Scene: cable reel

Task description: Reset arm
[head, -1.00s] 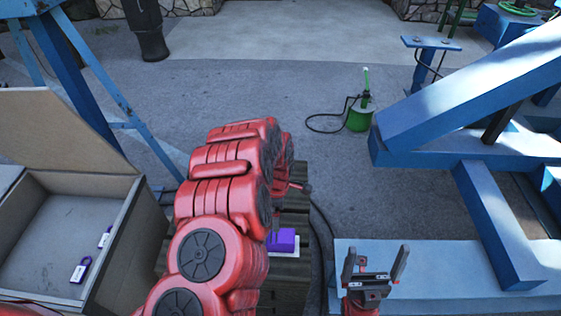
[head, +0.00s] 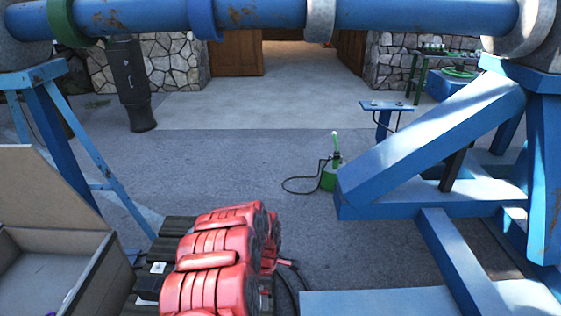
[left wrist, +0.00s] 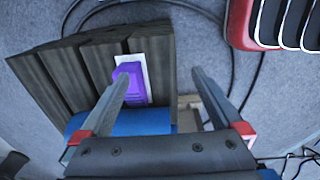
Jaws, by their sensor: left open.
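My left gripper (left wrist: 161,76) is open in the left wrist view, with its two fingers apart and nothing held between them. A purple block (left wrist: 136,88) on a white plate lies on a dark slatted wooden stand (left wrist: 60,80). The left finger overlaps the purple block in the picture; I cannot tell whether they touch. In the head view my red left arm covers part of the stand (head: 180,227), and the left gripper cannot be made out. My right gripper is out of view.
An open box (head: 100,280) stands at the lower left. A blue steel frame (head: 430,150) fills the right, and a blue pipe (head: 270,14) crosses the top. A green canister (head: 328,180) with a black hose stands on the floor. Grey floor (head: 240,150) is clear ahead.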

